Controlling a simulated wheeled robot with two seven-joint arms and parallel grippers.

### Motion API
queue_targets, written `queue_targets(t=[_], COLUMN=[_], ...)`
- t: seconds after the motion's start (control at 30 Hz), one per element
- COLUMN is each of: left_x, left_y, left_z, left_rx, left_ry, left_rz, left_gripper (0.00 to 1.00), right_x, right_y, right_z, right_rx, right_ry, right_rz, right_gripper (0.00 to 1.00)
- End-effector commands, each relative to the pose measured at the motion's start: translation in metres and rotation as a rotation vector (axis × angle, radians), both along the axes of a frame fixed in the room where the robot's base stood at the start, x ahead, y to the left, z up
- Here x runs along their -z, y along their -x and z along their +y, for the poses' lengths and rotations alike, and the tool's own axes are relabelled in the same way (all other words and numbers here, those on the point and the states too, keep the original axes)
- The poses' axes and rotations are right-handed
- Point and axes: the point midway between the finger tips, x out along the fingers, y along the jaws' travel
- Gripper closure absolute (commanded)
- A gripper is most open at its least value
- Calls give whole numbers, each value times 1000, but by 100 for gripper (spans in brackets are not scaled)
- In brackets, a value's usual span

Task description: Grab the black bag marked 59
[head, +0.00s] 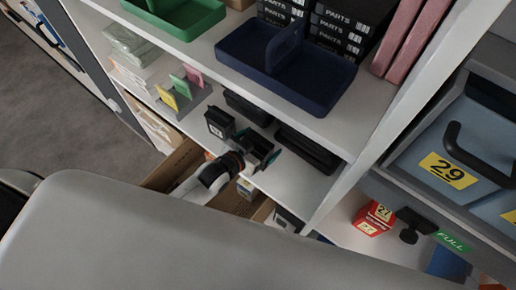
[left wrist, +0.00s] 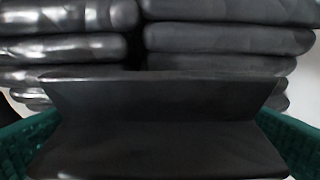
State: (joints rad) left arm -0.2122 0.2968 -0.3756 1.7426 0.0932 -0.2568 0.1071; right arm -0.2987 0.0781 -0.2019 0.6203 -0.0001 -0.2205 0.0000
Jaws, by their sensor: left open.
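My left gripper (head: 262,150) is open, at the front of the middle shelf, in front of black bags. One dark bag pile (head: 308,149) lies just right of it and another (head: 248,108) lies behind it. A black item with a pale label (head: 217,123) stands just left of it; I cannot read the label. In the left wrist view, two stacks of black bags, left (left wrist: 65,48) and right (left wrist: 228,40), lie ahead. The green fingers are wide apart at the picture's sides. A dark angled surface fills the space between them. No 59 is legible. My right gripper is out of view.
A blue divided tray (head: 325,91) sits on the shelf above. Colored tabs (head: 181,87) stand left on the middle shelf. An upright (head: 372,140) bounds it at right. Open cartons (head: 175,163) are below. A blue bin marked 29 (head: 452,150) stands right.

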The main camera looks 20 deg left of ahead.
Motion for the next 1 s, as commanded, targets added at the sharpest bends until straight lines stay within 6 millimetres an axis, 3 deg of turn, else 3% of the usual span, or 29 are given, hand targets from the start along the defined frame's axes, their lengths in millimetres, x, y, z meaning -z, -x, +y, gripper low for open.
queue_targets(t=[0.1, 0.37, 0.63, 0.87, 1.0], left_x=[4, 6, 6, 4, -11], left_y=[-10, -11, -11, -11, -12], left_z=[-3, -4, -4, -4, -4], left_rx=[0, 1, 1, 1, 1], left_ry=[-1, -2, -2, -1, -1], left_rz=[0, -1, 0, -2, -3], left_gripper=[0, 0, 44, 44, 44], right_x=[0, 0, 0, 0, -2], right_y=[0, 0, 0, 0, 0], right_z=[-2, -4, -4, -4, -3], right_rx=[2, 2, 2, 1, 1], right_ry=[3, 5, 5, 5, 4], right_rz=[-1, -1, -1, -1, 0], right_gripper=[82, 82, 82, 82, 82])
